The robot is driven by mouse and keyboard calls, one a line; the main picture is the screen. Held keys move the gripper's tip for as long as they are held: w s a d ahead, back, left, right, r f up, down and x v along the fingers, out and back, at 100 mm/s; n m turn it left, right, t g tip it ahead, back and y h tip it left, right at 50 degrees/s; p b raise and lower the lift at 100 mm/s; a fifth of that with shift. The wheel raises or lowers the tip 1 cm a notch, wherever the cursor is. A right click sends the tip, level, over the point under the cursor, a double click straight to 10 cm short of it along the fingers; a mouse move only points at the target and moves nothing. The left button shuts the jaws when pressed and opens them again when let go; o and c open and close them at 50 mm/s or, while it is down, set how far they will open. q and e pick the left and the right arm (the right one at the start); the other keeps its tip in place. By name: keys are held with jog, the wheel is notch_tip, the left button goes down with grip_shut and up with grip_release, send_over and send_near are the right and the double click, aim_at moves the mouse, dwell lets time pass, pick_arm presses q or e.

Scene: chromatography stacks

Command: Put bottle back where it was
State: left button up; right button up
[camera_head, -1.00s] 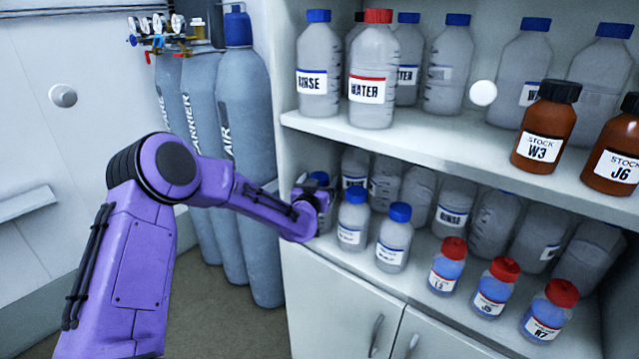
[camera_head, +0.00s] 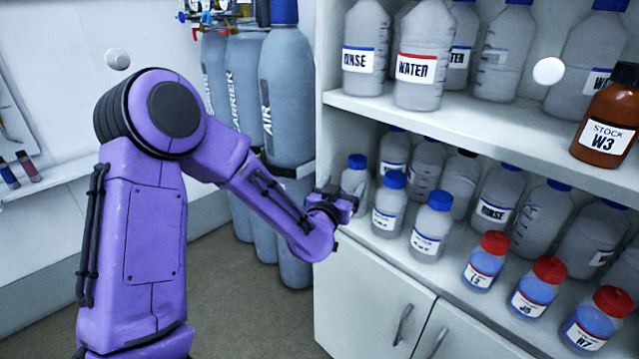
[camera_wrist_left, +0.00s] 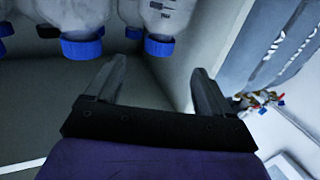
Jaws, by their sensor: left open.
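A small clear bottle with a blue cap (camera_head: 355,176) stands upright at the left end of the lower shelf, its lower part partly hidden by my left gripper (camera_head: 338,198). My left gripper is just in front of the shelf's left end. In the left wrist view the gripper (camera_wrist_left: 159,68) is open with nothing between its fingers. That view appears upside down, and a blue-capped bottle (camera_wrist_left: 163,18) shows beyond the fingers, apart from them. Two more small blue-capped bottles, one (camera_head: 389,206) and another (camera_head: 431,228), stand to its right. My right gripper is not in view.
Red-capped bottles (camera_head: 486,262) stand along the lower shelf's front, with larger bottles (camera_head: 498,195) behind. The upper shelf (camera_head: 440,125) overhangs them and holds RINSE, WATER and brown stock bottles (camera_head: 606,118). Gas cylinders (camera_head: 285,85) stand left of the shelving. The floor (camera_head: 240,315) before it is clear.

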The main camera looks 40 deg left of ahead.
pick_arm(q)
jog(key=s+d+f+g+h, duration=0.1)
jog(key=s+d+f+g, duration=0.15)
jog(key=f, duration=0.65)
jog(key=s+d+f+g+h, duration=0.15)
jog(key=s+f, duration=0.25)
jog(key=f, duration=0.4)
jog(key=s+d+f+n+g, duration=0.1)
jog(key=s+f+g, duration=0.2)
jog(key=s+f, duration=0.3)
jog(key=s+d+f+n+g, duration=0.1)
jog(key=s+d+f+g, duration=0.1)
jog(key=s+f, duration=0.5)
jog(key=s+d+f+n+g, duration=0.1)
jog(key=s+f+g, duration=0.4)
jog(key=s, duration=1.1)
notch_tip(320, 180, down, 2)
jog(key=shift+d+f, duration=0.1)
jog(key=shift+d, duration=0.1)
